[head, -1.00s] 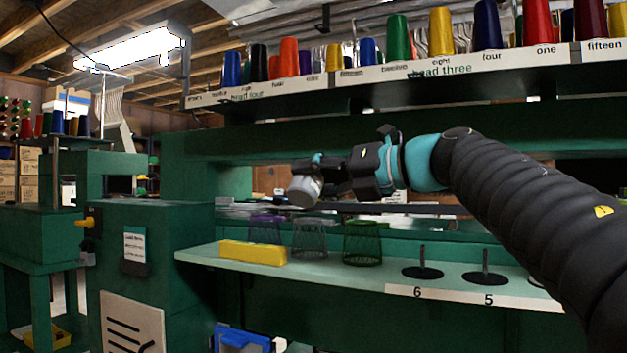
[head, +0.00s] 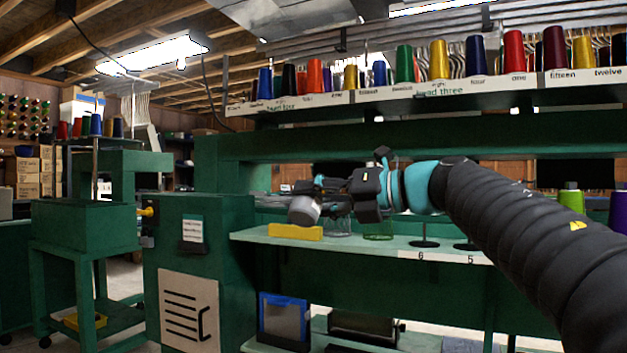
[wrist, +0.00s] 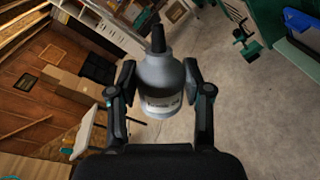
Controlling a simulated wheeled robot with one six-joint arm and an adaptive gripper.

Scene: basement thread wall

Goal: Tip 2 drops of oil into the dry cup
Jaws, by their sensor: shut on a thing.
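My gripper (head: 328,194) is shut on a grey bottle (head: 304,210), held tilted in front of the green machine's shelf. In the wrist view the bottle (wrist: 162,82) sits between both fingers (wrist: 160,88); it has a black nozzle and a pale label. On the shelf, a grey mesh cup (head: 339,229) and a green mesh cup (head: 378,230) stand upright behind and below my gripper, partly hidden. The purple cup seen earlier is not visible now. I cannot tell which cup is the dry one or see inside any.
A yellow block (head: 295,232) lies at the left end of the pale shelf (head: 262,239). Black spool pegs (head: 424,238) stand to the right of the cups. A rack of thread cones (head: 438,60) runs above. Open floor (head: 126,275) shows at left.

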